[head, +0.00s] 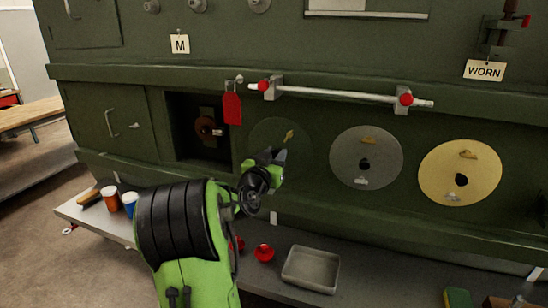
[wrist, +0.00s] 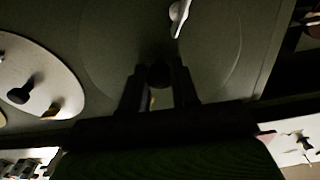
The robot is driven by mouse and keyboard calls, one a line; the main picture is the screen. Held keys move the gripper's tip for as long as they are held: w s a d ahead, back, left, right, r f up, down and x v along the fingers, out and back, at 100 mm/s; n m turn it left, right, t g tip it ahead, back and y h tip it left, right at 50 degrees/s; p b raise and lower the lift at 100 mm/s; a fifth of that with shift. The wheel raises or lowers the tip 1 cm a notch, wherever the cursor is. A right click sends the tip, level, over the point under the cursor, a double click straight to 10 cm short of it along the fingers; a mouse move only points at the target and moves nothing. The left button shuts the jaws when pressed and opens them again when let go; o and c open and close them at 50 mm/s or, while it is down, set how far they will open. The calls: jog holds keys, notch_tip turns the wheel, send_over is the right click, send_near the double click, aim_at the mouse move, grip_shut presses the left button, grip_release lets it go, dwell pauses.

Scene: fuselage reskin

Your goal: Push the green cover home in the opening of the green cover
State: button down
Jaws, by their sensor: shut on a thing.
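The round green cover (head: 265,134) is on the dark green fuselage wall, between the square opening and the grey disc. It nearly matches the wall's colour, and its outline is faint. A small yellow handle (head: 289,136) shows on its upper right. My gripper (head: 274,160) is at the cover's lower part and hides some of it. In the wrist view the green cover (wrist: 210,50) fills the upper middle, and my gripper (wrist: 159,88) is shut on its dark knob (wrist: 159,74). The cover's opening is hidden behind it. I cannot tell whether the cover is flush.
A grey disc (head: 350,160) and a yellow disc (head: 460,172) are on the wall to the right. A red tag (head: 232,108) hangs beside the square opening (head: 185,145). A bar (head: 340,94) runs above. The shelf below holds a metal tray (head: 310,270) and cups.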

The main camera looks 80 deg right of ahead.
jog(key=shift+s+d, duration=0.1)
jog(key=shift+d, duration=0.95)
jog(key=c, duration=0.8)
grip_release()
jog(key=shift+d, duration=0.1)
jog(key=shift+a+f+b, duration=0.15)
jog(key=shift+a+b, duration=0.3)
jog(key=a+b, duration=0.3)
jog(key=shift+w+a+f, duration=0.1)
jog(key=shift+w+a, duration=0.15)
jog(key=shift+a, duration=0.4)
